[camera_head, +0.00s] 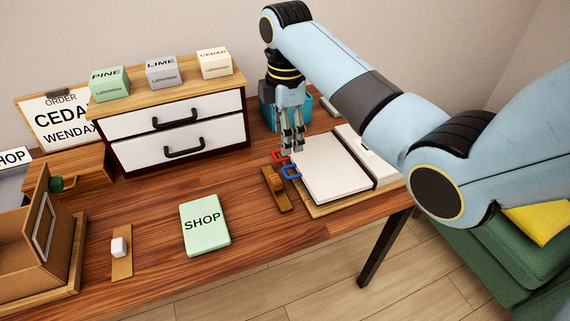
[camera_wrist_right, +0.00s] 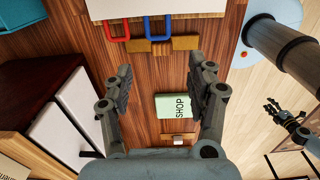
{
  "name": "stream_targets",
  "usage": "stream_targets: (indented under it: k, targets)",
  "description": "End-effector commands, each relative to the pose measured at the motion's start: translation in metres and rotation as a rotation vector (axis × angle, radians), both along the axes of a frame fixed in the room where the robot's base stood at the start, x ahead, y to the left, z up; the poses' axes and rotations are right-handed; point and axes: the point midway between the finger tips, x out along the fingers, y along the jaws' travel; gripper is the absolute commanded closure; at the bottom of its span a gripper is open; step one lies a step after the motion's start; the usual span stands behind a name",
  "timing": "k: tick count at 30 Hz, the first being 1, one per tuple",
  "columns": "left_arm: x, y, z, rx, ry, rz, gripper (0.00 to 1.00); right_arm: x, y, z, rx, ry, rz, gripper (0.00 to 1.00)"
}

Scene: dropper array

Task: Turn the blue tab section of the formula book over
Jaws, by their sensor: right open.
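The formula book (camera_head: 335,165) lies with its white page up on a wooden board at the right of the table. A red tab (camera_head: 281,155) and a blue tab (camera_head: 291,172) stick out from its left edge. In the right wrist view the red tab (camera_wrist_right: 117,28) and the blue tab (camera_wrist_right: 147,28) hang side by side from the page edge. My right gripper (camera_head: 292,151) is open and empty, pointing down close to the tabs at the book's left edge. What looks like my left gripper (camera_wrist_right: 283,114) is small at the right of the wrist view.
A small wooden piece (camera_head: 276,190) sits just left of the tabs. A green SHOP card (camera_head: 205,225) lies at mid-table. A white drawer unit (camera_head: 177,128) bearing several labelled blocks stands behind. A teal box (camera_head: 268,110) is behind the gripper.

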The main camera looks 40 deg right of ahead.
Motion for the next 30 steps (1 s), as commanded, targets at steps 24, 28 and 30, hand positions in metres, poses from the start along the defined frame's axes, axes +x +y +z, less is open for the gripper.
stream_targets:
  k: [24, 28, 30]
  targets:
    - [-0.001, 0.0, -0.012, 0.0, 0.002, 0.0, 0.6, 0.002, 0.0, -0.104, 0.002, 0.006, 0.024, 0.43]
    - [-0.001, 0.0, -0.012, 0.0, 0.002, 0.0, 0.6, 0.002, 0.0, -0.105, 0.002, 0.005, 0.023, 0.43]
    - [-0.001, 0.0, -0.012, 0.0, 0.002, 0.0, 0.6, 0.002, 0.0, -0.105, 0.002, 0.005, 0.023, 0.43]
